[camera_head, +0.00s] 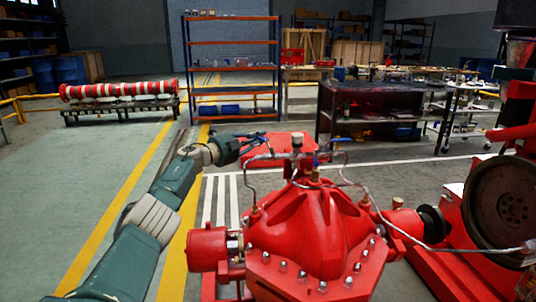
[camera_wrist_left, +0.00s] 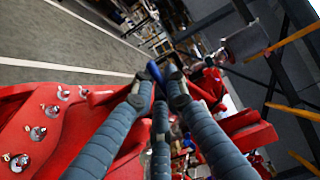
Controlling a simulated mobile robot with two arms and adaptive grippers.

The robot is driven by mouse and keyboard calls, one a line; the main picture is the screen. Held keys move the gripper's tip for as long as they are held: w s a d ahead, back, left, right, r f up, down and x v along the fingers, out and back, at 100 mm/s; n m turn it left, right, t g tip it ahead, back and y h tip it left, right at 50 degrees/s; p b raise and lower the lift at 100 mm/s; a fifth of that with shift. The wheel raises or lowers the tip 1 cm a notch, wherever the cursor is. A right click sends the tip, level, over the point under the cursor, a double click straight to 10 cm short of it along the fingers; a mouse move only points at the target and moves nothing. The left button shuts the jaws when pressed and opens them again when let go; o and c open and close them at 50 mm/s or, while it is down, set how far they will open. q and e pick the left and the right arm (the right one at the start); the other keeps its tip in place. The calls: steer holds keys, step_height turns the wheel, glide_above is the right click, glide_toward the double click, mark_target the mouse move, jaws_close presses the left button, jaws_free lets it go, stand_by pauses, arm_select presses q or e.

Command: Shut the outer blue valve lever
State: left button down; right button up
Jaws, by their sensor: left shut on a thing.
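My left arm reaches in from the left in the head view, and its gripper (camera_head: 256,141) is at the thin pipework above the red pump (camera_head: 315,235). In the left wrist view, the fingers of the left gripper (camera_wrist_left: 158,92) are closed around a small blue lever (camera_wrist_left: 154,71), whose end shows between the fingertips. The fingers hide much of this lever. Another blue lever (camera_head: 316,160) stands roughly upright at a brass fitting near the pump's top, to the right of the gripper. My right gripper is in neither view.
A gauge-like fitting (camera_head: 297,142) rises from the pipework close to the gripper. Thin pipes run down to the pump on both sides. A large dark flywheel (camera_head: 505,205) stands at the right.

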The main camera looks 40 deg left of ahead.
arm_select(q)
steer(key=shift+s+d+f+b, duration=0.1)
steer(key=shift+d+f+b, duration=0.1)
steer(key=shift+b, duration=0.3)
steer(key=shift+s+a+f, duration=0.1)
steer(key=shift+s+f, duration=0.05)
steer(key=c, duration=1.9)
jaws_free()
steer(key=shift+s+a, duration=0.1)
steer(key=shift+s, duration=0.05)
steer(key=shift+o, duration=0.7)
steer(key=shift+s+r, duration=0.25)
steer(key=shift+r, duration=0.05)
steer(key=shift+a, duration=0.1)
steer(key=shift+f, duration=0.1)
